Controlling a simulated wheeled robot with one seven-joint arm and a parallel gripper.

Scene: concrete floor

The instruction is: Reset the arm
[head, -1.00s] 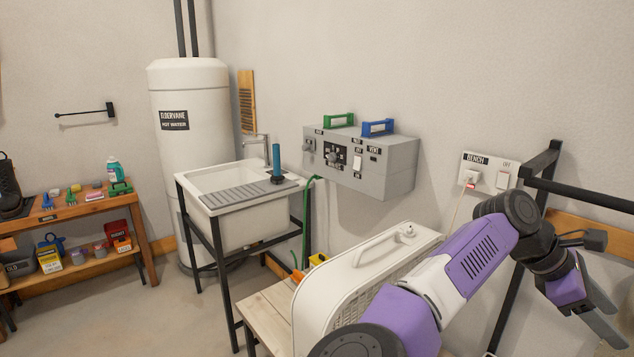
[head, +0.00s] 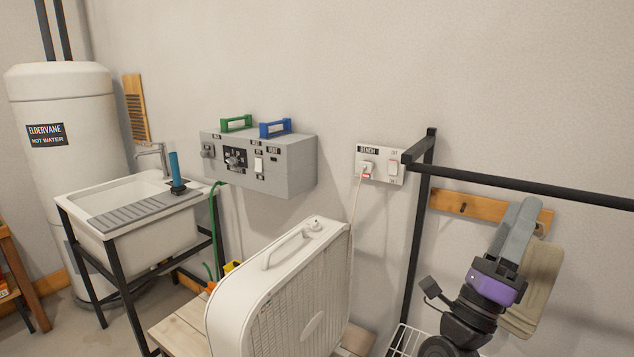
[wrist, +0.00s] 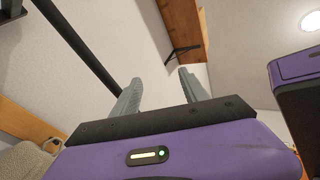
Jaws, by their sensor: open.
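My gripper (head: 517,232) is at the lower right of the head view, with its grey fingers pointing up and my purple wrist below it. In the wrist view the two grey fingers (wrist: 157,85) stand apart with nothing between them, so my gripper is open and empty. In the head view it is in front of a wooden wall rail (head: 470,206) and a hanging beige item (head: 540,275), which it partly hides. I cannot tell whether it touches them.
A black metal frame (head: 530,189) runs close by my gripper. A white box fan (head: 285,290) stands on a wooden bench (head: 178,328), its cord plugged into a wall socket (head: 380,164). A grey control box (head: 285,170), a sink (head: 125,215) and a water heater (head: 65,110) are left.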

